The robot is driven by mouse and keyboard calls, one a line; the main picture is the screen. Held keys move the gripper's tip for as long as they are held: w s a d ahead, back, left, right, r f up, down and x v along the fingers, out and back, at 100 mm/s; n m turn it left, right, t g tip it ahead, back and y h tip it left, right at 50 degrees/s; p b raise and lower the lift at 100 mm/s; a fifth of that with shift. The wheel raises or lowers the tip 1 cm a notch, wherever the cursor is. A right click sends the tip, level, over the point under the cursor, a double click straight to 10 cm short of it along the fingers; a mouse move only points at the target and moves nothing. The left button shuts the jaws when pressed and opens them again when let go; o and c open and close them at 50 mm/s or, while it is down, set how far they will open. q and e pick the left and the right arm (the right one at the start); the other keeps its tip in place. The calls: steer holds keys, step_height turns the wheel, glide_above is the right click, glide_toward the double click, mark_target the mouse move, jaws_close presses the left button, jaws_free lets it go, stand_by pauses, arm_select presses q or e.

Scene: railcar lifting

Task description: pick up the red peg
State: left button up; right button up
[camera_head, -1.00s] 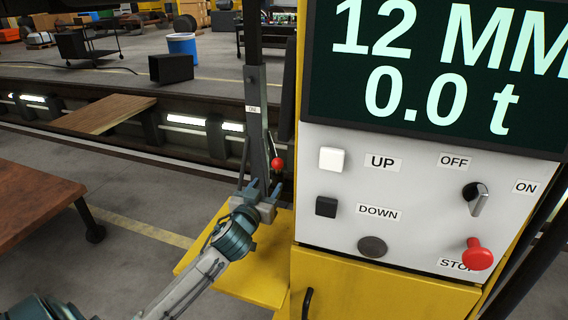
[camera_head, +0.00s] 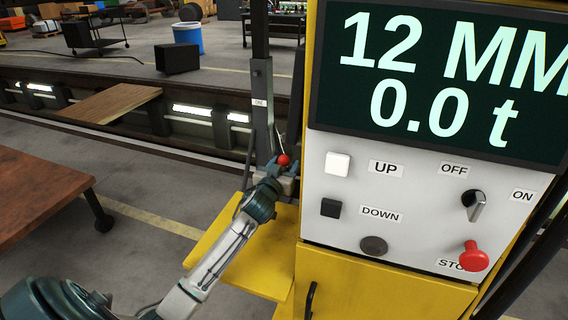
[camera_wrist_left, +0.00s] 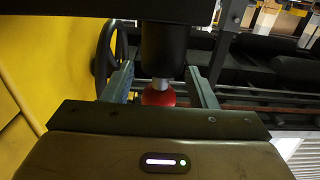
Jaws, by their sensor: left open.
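The red thing that fits the peg shows as a round red ball (camera_head: 283,160) on a thin stem, in front of the grey upright post left of the yellow control cabinet. My left gripper (camera_head: 284,168) is at the ball, with its fingers open. In the left wrist view the red ball (camera_wrist_left: 158,96) sits between the two spread fingers (camera_wrist_left: 159,75), with a pale stem and a dark cylinder above it. A gap shows between the ball and each finger. My right gripper is not in view.
The yellow cabinet with a white button panel (camera_head: 420,215) stands close on the right. A yellow plate (camera_head: 245,258) lies below my left forearm. A brown-topped table (camera_head: 40,195) is at the left. A dark wheel (camera_wrist_left: 106,55) shows beside the left finger.

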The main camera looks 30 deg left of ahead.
arm_select(q)
steer(key=c, duration=1.1)
